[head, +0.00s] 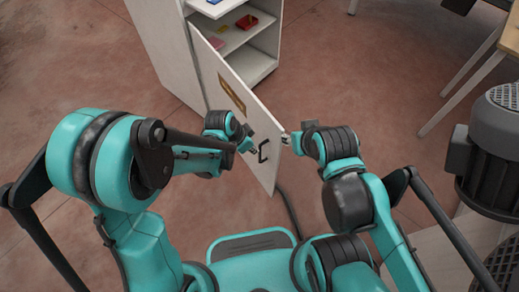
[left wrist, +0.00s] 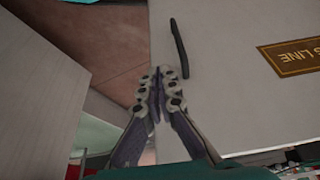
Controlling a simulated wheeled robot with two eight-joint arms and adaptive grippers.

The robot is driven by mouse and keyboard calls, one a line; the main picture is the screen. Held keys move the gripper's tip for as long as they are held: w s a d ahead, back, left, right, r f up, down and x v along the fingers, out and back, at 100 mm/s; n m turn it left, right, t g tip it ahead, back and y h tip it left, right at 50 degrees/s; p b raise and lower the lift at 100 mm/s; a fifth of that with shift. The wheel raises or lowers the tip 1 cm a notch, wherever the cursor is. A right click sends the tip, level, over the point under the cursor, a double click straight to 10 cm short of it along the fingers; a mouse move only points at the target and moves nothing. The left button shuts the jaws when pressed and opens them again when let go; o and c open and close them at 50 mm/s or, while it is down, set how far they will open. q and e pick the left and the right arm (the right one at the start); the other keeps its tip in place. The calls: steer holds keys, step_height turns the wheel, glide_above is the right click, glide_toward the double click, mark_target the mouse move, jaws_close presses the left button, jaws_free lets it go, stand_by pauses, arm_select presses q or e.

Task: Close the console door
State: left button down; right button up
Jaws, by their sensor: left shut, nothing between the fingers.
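The white console door (head: 222,75) stands open, swung out from the cabinet (head: 168,48) towards me. It has a black handle (head: 263,151) near its free edge and a brown plaque (head: 232,90). In the left wrist view the door (left wrist: 225,95) fills the right side, with the handle (left wrist: 179,47) upper middle. My left gripper (head: 251,145) is shut and empty, on the plaque side of the door beside the handle. Its fingertips (left wrist: 158,72) appear close to the handle, not around it. My right gripper (head: 286,138) is by the door's free edge; its fingers are too small to read.
The reddish floor (head: 350,80) right of the cabinet is clear.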

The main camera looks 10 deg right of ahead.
arm_select(q)
steer(key=b, duration=0.4)
glide_toward(273, 153)
step_height(273, 153, down, 4)
steer(key=s+a, duration=0.1)
steer(key=a, duration=0.1)
steer(key=shift+w+d+r, duration=0.1)
steer(key=shift+w+d, duration=0.1)
steer(key=shift+d, duration=0.35)
steer(key=shift+w+d+r, duration=0.1)
steer(key=shift+w+d, duration=0.1)
steer(key=shift+d, duration=0.4)
steer(key=shift+w+d+r, duration=0.1)
steer(key=shift+w+d, duration=0.1)
steer(key=shift+d, duration=0.35)
